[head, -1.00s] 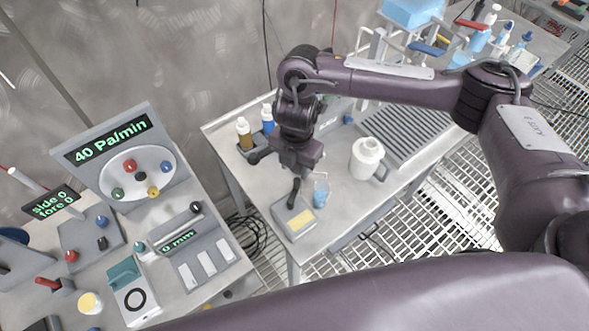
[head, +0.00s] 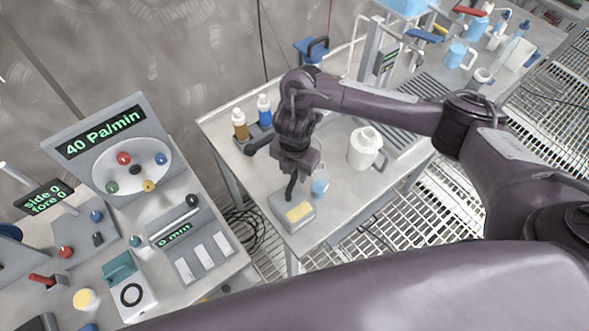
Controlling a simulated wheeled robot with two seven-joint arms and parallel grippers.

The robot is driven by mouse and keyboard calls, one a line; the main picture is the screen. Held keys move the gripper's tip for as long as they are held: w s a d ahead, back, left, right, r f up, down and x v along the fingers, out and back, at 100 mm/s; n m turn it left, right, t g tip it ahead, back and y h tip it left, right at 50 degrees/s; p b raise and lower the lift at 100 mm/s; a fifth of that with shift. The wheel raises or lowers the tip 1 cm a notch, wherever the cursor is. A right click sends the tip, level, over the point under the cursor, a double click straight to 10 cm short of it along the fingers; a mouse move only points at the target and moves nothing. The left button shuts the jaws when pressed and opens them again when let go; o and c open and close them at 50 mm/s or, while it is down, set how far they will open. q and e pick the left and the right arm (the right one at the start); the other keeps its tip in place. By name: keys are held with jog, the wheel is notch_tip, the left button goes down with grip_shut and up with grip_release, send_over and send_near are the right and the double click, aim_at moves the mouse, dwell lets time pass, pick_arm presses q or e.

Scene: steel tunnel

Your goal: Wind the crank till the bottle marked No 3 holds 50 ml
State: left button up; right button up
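My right gripper (head: 292,186) points down over a small grey box with a yellow panel (head: 300,211) at the front of the middle table. A dark upright piece shows between gripper and box. I cannot tell whether it is a finger or a handle on the box, or whether they touch. A small light-blue vessel (head: 319,188) stands just right of it. A brown bottle (head: 240,124) and a blue bottle (head: 264,109) stand at the table's back left. No "No 3" mark is legible and I cannot single out the crank. My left gripper is out of view.
A white jug (head: 364,148) stands right of the gripper, with a ribbed grey tray (head: 428,100) behind it. A panel reading 40 Pa/min (head: 105,134) stands on the left table. A gap separates these tables. Blue and white vessels crowd the far table.

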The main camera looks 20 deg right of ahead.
grip_shut()
jog(key=shift+s+d+r+m+p, duration=0.15)
jog(key=shift+s+r+m+p, duration=0.05)
jog(key=shift+m+p, duration=0.5)
jog(key=shift+f, duration=0.2)
jog(key=shift+o, duration=0.8)
grip_release()
notch_tip(320, 180, up, 7)
jog(key=shift+f+p, duration=0.15)
jog(key=shift+p, duration=0.65)
jog(key=shift+r, duration=0.55)
